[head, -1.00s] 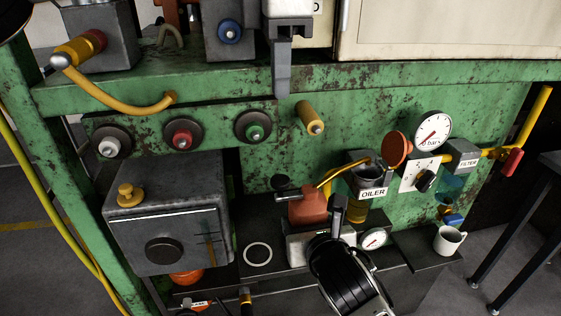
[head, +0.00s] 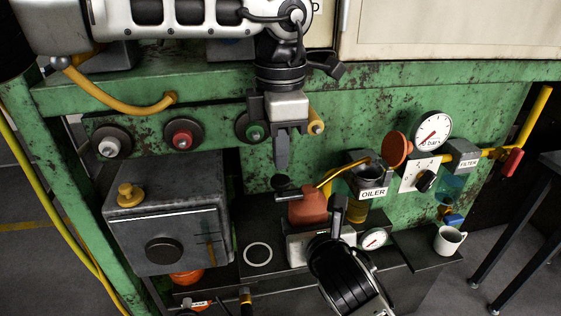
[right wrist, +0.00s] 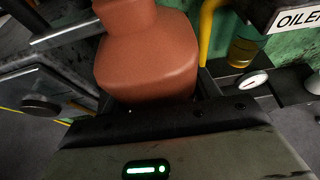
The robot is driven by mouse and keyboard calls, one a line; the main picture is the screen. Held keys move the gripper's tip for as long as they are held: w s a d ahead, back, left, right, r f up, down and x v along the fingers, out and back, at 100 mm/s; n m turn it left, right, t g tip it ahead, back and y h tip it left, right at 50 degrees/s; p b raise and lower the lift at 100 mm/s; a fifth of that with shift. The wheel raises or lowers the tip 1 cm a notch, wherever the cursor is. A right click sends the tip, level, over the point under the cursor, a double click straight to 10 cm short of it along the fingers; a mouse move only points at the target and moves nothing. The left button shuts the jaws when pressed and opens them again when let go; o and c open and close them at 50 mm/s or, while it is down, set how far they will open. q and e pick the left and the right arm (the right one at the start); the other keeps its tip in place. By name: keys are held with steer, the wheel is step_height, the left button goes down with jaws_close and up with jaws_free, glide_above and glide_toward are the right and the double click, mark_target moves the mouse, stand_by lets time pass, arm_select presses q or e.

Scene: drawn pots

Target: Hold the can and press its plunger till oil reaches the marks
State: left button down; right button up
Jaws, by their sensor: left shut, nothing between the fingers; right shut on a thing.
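The red-orange oil can (head: 308,206) is upright in the head view, with a dark plunger (head: 283,183) at its upper left and a yellow spout leading to the cup of the OILER (head: 371,176). My right gripper (head: 315,228) is shut on the can body, and the can (right wrist: 148,58) fills the top of the right wrist view. My left gripper (head: 281,170) is shut and empty, pointing down just above the plunger; I cannot tell if it touches. Amber oil shows in the glass (right wrist: 243,50) under the oiler; its marks are too small to read.
A pressure gauge (head: 432,130), an orange round knob (head: 397,149) and the FILTER (head: 466,158) are right of the oiler. A white mug (head: 448,239) stands on the shelf at right. A grey box (head: 168,225) stands at left.

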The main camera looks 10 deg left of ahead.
mark_target(280, 179)
arm_select(q)
steer(key=shift+f, duration=1.3)
steer(key=shift+f, duration=1.05)
step_height(280, 179, up, 14)
steer(key=shift+r, duration=0.2)
stand_by(1.0)
steer(key=shift+w+r, duration=0.1)
steer(key=shift+r, duration=0.75)
